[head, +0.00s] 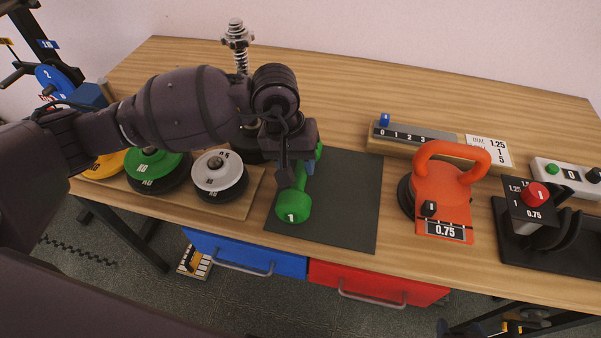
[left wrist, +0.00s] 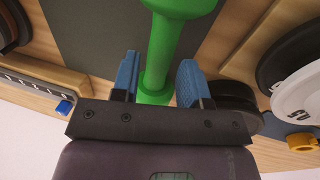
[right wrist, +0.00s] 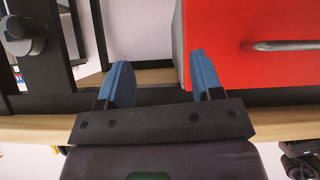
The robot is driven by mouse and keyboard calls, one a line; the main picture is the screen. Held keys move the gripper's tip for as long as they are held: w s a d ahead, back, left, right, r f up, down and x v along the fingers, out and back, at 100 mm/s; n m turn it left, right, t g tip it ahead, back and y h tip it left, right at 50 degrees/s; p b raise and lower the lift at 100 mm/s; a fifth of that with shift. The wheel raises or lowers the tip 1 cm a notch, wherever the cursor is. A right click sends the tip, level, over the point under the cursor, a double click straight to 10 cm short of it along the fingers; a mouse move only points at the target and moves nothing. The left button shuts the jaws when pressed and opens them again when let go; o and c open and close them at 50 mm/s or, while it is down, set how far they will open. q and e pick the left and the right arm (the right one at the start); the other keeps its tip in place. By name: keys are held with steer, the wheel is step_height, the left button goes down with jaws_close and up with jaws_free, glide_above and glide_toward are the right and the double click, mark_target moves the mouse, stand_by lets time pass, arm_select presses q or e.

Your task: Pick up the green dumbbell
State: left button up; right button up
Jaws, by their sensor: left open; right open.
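The green dumbbell (head: 294,205) lies on the dark mat (head: 345,205) on the table, its near head marked 1. My left gripper (head: 298,172) is over its handle and hides part of it. In the left wrist view the green handle (left wrist: 160,55) runs between the two blue fingers of the left gripper (left wrist: 160,82), with the fingers apart on either side. I cannot tell whether they touch it. My right gripper (right wrist: 160,80) is open and empty, near the red drawer (right wrist: 255,45) in the right wrist view.
Weight plates (head: 219,172) stand on a wooden rack left of the mat. An orange kettlebell-shaped weight (head: 440,190) stands to the right, with a dial strip (head: 425,135) behind it. Blue (head: 245,252) and red (head: 375,283) drawers sit under the front edge. The mat's right half is clear.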

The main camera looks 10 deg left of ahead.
mark_target(300, 171)
arm_select(q)
steer(key=shift+w+d+f, duration=0.1)
steer(key=shift+d+f, duration=0.1)
steer(key=shift+f, duration=0.75)
steer(key=shift+d+f, duration=0.15)
steer(key=shift+f, duration=0.8)
steer(key=shift+c, duration=0.3)
jaws_close()
steer(key=shift+r, duration=0.1)
